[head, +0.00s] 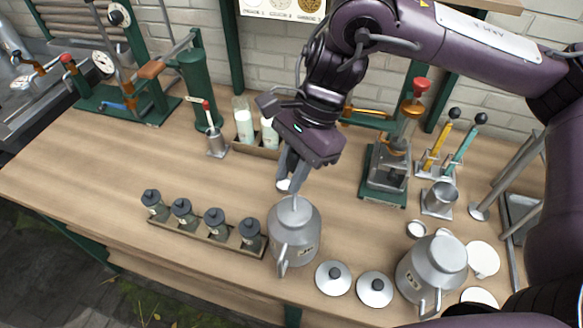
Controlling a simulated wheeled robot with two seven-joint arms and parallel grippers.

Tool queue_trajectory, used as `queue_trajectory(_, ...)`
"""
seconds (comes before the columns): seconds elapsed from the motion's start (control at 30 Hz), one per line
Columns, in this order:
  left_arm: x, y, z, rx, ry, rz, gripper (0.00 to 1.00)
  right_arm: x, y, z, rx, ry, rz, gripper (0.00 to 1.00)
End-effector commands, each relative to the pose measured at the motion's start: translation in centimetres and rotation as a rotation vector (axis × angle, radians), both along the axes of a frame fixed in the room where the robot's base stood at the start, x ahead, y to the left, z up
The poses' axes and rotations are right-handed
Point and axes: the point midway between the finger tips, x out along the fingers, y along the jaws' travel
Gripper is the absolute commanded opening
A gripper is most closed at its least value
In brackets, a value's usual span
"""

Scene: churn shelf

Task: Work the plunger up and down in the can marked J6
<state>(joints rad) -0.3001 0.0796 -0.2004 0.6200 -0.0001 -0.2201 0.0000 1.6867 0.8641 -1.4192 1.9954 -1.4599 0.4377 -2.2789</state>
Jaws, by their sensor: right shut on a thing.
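A grey metal can (293,240) with a side handle stands upright near the front middle of the shelf. A second grey can (432,266) stands to its right near the front edge. I cannot read a J6 mark on either one. My right gripper (290,178) points down just above the middle can and is shut on the plunger, whose pale knob (283,185) shows at the fingertips. The plunger's lower part is hidden by the fingers and the can. My left gripper is not in view.
Several dark-lidded jars (215,222) stand in a tray left of the can. Two round lids (334,277) lie to its right. A green-based press (388,170) and tool holders stand behind. The left middle of the wooden top (110,170) is clear.

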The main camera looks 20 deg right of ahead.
Motion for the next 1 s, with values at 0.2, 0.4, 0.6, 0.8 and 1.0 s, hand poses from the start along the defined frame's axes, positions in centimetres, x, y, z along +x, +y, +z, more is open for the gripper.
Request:
queue_trajectory(0.2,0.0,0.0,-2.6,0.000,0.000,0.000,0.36,0.0,0.0,-3.3,0.000,0.002,0.000,0.00)
queue_trajectory(0.4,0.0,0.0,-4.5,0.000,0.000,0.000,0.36,0.0,0.0,-5.9,0.000,0.000,0.000,0.00)
queue_trajectory(0.6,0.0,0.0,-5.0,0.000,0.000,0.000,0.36,0.0,0.0,-6.5,0.001,0.000,0.001,0.00)
queue_trajectory(0.8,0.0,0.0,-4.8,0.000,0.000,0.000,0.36,0.0,0.0,-6.4,0.000,0.000,0.000,0.00)
queue_trajectory(1.0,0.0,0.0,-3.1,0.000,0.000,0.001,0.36,0.0,0.0,-4.7,0.000,-0.001,0.000,0.00)
